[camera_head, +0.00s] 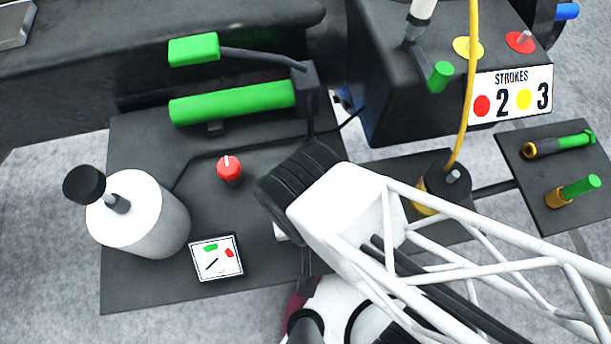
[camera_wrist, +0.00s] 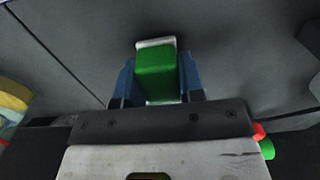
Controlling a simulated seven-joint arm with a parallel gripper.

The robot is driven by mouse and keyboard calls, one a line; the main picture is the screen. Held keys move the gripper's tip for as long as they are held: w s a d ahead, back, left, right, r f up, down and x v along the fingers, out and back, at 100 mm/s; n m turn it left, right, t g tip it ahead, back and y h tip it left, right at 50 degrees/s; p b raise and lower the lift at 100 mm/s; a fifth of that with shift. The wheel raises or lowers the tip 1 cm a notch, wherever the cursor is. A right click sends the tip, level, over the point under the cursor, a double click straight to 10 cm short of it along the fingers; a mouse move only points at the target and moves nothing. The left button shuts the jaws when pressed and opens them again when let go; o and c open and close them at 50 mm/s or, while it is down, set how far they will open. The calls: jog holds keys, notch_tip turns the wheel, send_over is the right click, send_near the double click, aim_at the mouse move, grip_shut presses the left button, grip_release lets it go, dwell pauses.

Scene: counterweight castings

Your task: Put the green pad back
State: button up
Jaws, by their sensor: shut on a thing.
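In the wrist view, my gripper (camera_wrist: 157,84) is shut on a green block (camera_wrist: 155,72), which I take to be the green pad. The block has a pale strip along its far end and sits between two blue fingers. A dark grey surface lies beyond it; I cannot tell whether they touch. The head view does not clearly show the gripper or held pad; my white arm covers the middle and lower right there. Another green block (camera_head: 193,49), on a dark lever, shows at the upper left of that view.
A green cylinder (camera_head: 232,102) lies behind a red knob (camera_head: 229,169). A white bottle (camera_head: 140,215) and a gauge (camera_head: 216,257) stand at left. A dark box with a STROKES sign (camera_head: 511,94), a yellow hose (camera_head: 468,90) and a plate with green-ended fittings (camera_head: 525,185) are at right.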

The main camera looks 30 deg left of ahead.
jog(key=shift+f, duration=0.2)
jog(key=o, duration=1)
jog(key=shift+r, duration=0.2)
notch_tip(320, 180, up, 12)
dwell(0.3)
dwell(0.9)
